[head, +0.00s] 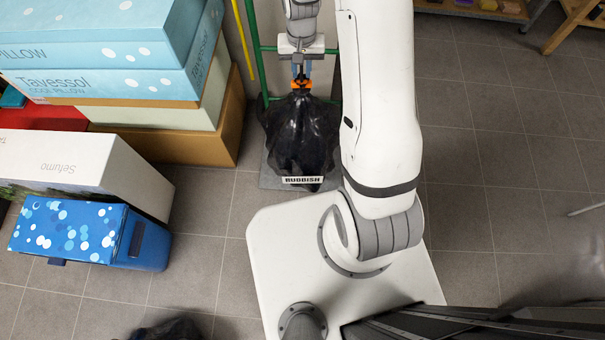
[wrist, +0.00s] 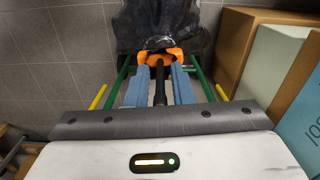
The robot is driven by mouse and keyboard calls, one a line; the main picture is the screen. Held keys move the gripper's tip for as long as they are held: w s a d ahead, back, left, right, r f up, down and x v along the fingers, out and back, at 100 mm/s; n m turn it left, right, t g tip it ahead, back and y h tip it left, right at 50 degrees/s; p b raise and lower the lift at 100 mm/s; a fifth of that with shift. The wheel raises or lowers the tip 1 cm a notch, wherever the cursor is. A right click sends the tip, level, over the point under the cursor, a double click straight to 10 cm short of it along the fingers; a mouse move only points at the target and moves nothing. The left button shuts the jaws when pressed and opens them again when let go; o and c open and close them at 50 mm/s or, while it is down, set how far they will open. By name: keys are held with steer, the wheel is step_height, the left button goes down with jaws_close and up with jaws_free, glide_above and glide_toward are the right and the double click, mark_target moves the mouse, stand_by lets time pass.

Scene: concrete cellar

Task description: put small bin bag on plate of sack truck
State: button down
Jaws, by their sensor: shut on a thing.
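A black bin bag (head: 301,135) with a white "RUBBISH" label and an orange tie at its neck is at the top middle of the head view. My gripper (head: 301,80) is shut on the neck of the bag at the orange tie. The wrist view shows the bag (wrist: 178,22) beyond my blue fingers (wrist: 160,68). The green-framed sack truck (head: 256,50) stands behind the bag. Its grey plate (head: 270,180) shows under and beside the bag. The bag is over the plate; I cannot tell whether its underside touches it.
Stacked pillow boxes (head: 120,60) stand close on the left of the truck. A white box (head: 85,165) and a blue spotted box (head: 90,235) stand nearer on the left. Tiled floor (head: 480,180) at the right is mostly clear.

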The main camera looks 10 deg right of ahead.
mark_target(302, 99)
steer(key=shift+d+f+m+b, duration=0.1)
steer(key=shift+f+m+b, duration=0.4)
steer(key=shift+f+b, duration=1.1)
step_height(302, 99, down, 10)
steer(key=shift+w+r+b, duration=0.1)
steer(key=shift+b, duration=1)
steer(key=c, duration=1.3)
jaws_free()
steer(key=shift+o, duration=0.2)
